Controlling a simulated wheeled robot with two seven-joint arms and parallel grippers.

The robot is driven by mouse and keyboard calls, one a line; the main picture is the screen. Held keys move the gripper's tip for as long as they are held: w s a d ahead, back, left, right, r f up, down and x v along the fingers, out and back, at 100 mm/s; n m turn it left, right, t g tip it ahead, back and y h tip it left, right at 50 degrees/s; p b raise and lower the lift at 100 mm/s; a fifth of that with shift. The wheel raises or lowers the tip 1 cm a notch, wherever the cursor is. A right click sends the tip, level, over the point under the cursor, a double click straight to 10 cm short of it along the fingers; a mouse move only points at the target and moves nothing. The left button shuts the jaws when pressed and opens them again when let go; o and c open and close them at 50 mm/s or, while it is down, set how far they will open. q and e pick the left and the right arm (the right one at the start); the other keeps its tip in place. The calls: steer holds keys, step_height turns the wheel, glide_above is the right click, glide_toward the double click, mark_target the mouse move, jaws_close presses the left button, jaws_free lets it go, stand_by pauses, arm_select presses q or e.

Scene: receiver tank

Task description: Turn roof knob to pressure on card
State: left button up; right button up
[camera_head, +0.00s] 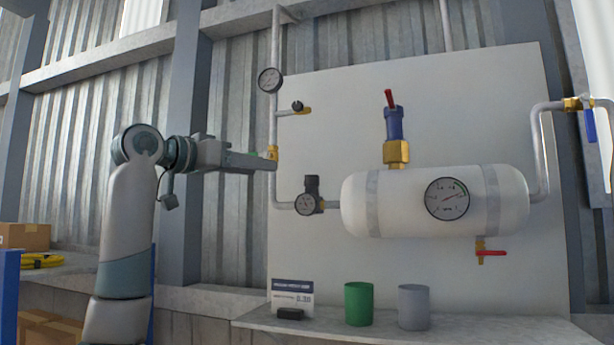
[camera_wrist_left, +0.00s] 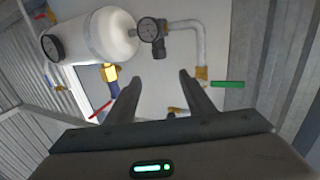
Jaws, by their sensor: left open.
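A dark regulator with a knob (camera_head: 312,184) on top and a small round gauge (camera_head: 306,204) sits on the pipe left of the white tank (camera_head: 405,205). The regulator knob also shows in the wrist view (camera_wrist_left: 162,50). A card (camera_head: 292,291) stands on the ledge; its number is too small to read surely. The tank gauge (camera_head: 447,199) has a needle and a green band. My left gripper (camera_head: 272,161) is up and left of the regulator, beside the vertical pipe. In the wrist view its fingers (camera_wrist_left: 160,85) are apart with nothing between them. My right gripper is out of view.
A brass valve with a green lever (camera_wrist_left: 227,84) is close to my left gripper. A small black-knobbed valve (camera_head: 298,107) and a gauge (camera_head: 269,80) are above. A blue relief valve (camera_head: 394,125) tops the tank. Green (camera_head: 358,304) and grey (camera_head: 413,307) cups stand on the ledge.

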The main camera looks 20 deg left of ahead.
mark_target(306, 185)
arm_select(q)
steer(key=p+x, duration=0.8)
steer(key=x, duration=0.7)
steer(key=shift+d+r+p, duration=0.1)
steer(key=shift+r+p, duration=0.05)
steer(key=shift+p, duration=0.25)
steer(key=shift+w+d+p, duration=0.25)
steer(key=shift+w+p, duration=0.05)
steer(key=shift+w, duration=0.55)
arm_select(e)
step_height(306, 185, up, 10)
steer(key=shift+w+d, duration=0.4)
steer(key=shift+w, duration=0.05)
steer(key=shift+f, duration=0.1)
arm_select(q)
steer(key=c, duration=1)
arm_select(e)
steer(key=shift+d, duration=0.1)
